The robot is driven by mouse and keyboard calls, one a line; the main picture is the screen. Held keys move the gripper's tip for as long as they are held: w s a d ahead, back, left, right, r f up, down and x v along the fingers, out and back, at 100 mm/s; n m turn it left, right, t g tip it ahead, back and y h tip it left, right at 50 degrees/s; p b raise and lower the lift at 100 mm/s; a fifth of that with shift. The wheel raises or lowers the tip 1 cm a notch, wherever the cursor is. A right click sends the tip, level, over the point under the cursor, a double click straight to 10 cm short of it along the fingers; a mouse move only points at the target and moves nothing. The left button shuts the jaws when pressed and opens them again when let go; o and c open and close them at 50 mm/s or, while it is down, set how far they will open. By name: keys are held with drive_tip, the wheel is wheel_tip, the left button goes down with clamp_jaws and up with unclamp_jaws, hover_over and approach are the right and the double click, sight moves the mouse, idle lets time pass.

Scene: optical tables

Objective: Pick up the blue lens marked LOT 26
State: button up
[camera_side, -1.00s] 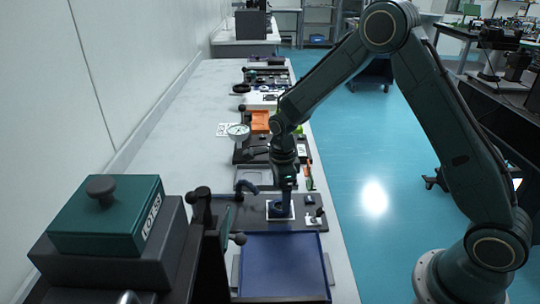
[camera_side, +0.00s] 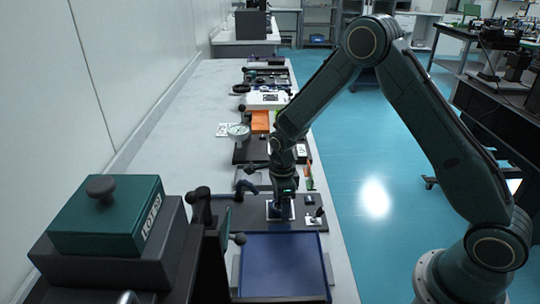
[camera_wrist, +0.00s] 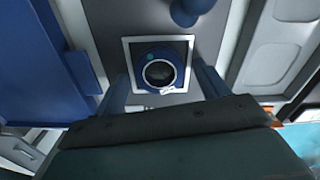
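A round blue lens (camera_wrist: 162,71) with a dark centre sits inside a white-edged square (camera_wrist: 131,41) in the wrist view. A small white tag shows on its near rim, but I cannot read its marking. My gripper (camera_wrist: 162,84) is open, with one blue-grey finger on each side of the lens and gaps between. In the side view my gripper (camera_side: 282,205) points down over the white-edged square (camera_side: 270,217) on the dark plate, and it largely hides the lens there.
A blue tray (camera_side: 284,268) lies in front of the dark plate. A green box (camera_side: 107,215) on a dark block stands at the front left. Orange and dark items line the bench behind.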

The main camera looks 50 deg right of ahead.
drive_tip(key=c, duration=0.9)
drive_tip(key=shift+r, duration=0.1)
drive_tip(key=shift+c, duration=0.2)
wheel_tip(320, 180, up, 20)
idle(0.5)
